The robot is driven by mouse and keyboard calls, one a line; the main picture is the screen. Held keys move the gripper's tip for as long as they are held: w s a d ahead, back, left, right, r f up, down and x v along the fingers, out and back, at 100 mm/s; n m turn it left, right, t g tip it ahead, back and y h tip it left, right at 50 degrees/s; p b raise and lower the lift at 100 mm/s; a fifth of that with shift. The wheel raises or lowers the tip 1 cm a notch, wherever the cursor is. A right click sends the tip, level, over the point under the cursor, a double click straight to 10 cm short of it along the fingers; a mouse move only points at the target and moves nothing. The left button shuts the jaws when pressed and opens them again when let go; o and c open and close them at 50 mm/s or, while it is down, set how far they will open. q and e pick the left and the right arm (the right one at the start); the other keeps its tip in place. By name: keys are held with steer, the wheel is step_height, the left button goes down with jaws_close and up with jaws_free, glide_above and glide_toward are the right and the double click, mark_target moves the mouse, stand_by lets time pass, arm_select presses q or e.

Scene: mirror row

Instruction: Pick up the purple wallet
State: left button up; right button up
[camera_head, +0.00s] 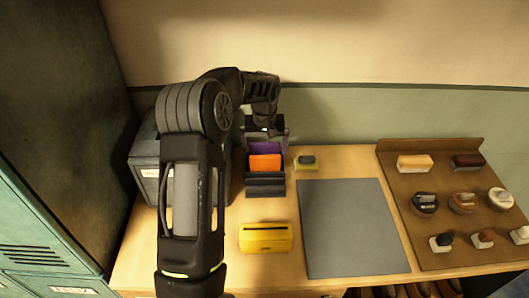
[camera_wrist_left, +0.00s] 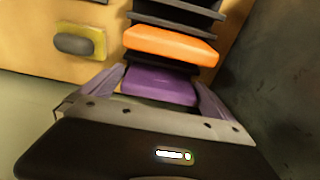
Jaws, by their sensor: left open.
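The purple wallet (camera_head: 266,146) stands in a dark slotted holder (camera_head: 265,190), behind an orange wallet (camera_head: 265,163). In the left wrist view the purple wallet (camera_wrist_left: 162,86) lies between the two fingers of my left gripper (camera_wrist_left: 163,88), with the orange wallet (camera_wrist_left: 170,44) just beyond it. My left gripper (camera_head: 266,132) is over the back of the holder in the head view. Its fingers are open, one on each side of the purple wallet; I cannot tell whether they touch it. The wallet's lower part is hidden. My right gripper is not in view.
A yellow box with a slot (camera_head: 266,238) stands in front of the holder. A small yellow pad with a grey piece (camera_head: 306,161) is right of it. A grey mat (camera_head: 350,230) and a brown board (camera_head: 440,205) with brushes and tins lie farther right. A dark box (camera_head: 146,165) stands left.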

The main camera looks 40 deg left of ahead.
arm_select(q)
steer(key=shift+c, duration=0.4)
steer(key=c, duration=1.2)
steer(key=shift+o, duration=0.2)
steer(key=shift+r, duration=0.15)
steer(key=shift+r, duration=0.3)
step_height(320, 180, up, 9)
steer(key=shift+r+b, duration=0.1)
steer(key=shift+b, duration=0.95)
